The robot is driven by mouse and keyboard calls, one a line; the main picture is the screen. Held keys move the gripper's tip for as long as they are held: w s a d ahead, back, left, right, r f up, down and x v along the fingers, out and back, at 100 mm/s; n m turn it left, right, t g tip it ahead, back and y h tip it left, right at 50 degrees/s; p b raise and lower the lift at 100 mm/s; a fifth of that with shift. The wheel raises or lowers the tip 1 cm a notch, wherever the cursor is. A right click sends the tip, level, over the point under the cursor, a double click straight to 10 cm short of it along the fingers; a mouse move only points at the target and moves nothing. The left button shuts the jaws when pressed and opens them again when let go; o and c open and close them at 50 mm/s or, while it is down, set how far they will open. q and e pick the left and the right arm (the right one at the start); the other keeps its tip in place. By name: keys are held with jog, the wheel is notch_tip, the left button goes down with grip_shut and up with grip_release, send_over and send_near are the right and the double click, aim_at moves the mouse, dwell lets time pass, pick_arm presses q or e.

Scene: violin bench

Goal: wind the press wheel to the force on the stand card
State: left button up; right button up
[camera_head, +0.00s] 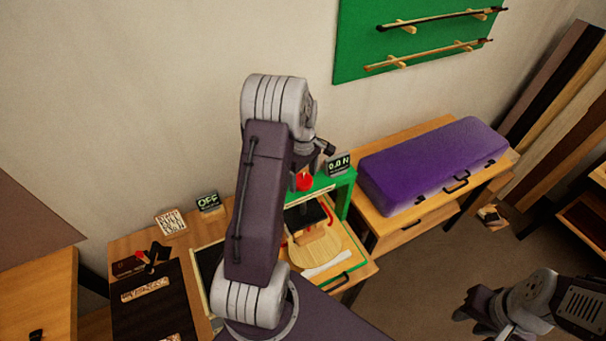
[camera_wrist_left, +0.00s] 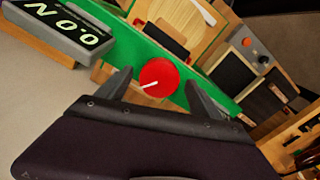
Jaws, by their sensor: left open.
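The red press wheel (camera_wrist_left: 158,77), with a white pointer mark, sits on the green press frame (camera_wrist_left: 134,52). In the head view the wheel (camera_head: 304,182) shows just right of my left arm. My left gripper (camera_wrist_left: 159,80) is open, with one finger on each side of the wheel. I cannot tell whether the fingers touch it. The force display (camera_head: 339,165) reads 0.0 N; it also shows in the left wrist view (camera_wrist_left: 62,27). A stand card (camera_head: 170,222) with writing too small to read stands at the back left. My right gripper (camera_head: 477,312) is at the lower right, away from the press.
A round wooden piece (camera_head: 318,248) lies under the press. A second display (camera_head: 208,202) reads OFF. A purple case (camera_head: 432,165) lies on the bench to the right. My left arm hides part of the bench.

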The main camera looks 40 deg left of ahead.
pick_arm(q)
jog(key=shift+f, duration=0.3)
jog(key=shift+d+f, duration=0.1)
jog(key=shift+d, duration=0.05)
jog(key=c, duration=1.4)
jog(key=shift+o, duration=0.2)
jog(key=m, duration=0.4)
jog(key=o, duration=1.4)
jog(key=shift+c, duration=0.2)
